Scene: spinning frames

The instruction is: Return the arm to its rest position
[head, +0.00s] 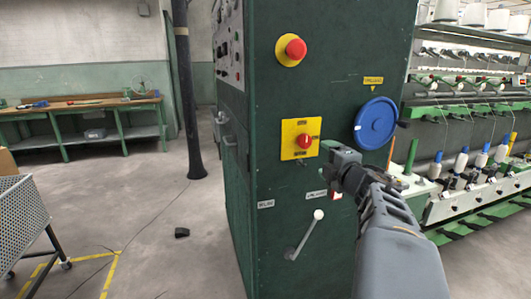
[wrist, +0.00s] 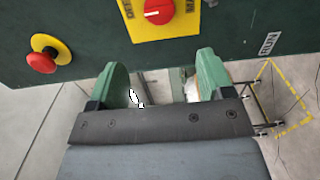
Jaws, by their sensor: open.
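My arm reaches up from the lower right in the head view, in front of a dark green machine cabinet (head: 330,90). My gripper (head: 340,155) is just right of a red rotary switch (head: 304,142) on a yellow plate and left below a blue handwheel (head: 375,124). In the wrist view my gripper (wrist: 163,78) has two green fingers spread apart with nothing between them. The rotary switch (wrist: 158,10) is beyond the fingers at the top. A red mushroom button (head: 295,49) on a yellow base is higher on the cabinet; it also shows in the wrist view (wrist: 41,62).
A white-knobbed lever (head: 305,237) sticks out low on the cabinet. Spinning frames (head: 470,110) with bobbins stand at the right. A wheeled perforated cart (head: 18,220), a dark pole (head: 187,95) and a workbench (head: 82,106) are at the left. Floor between them is mostly open.

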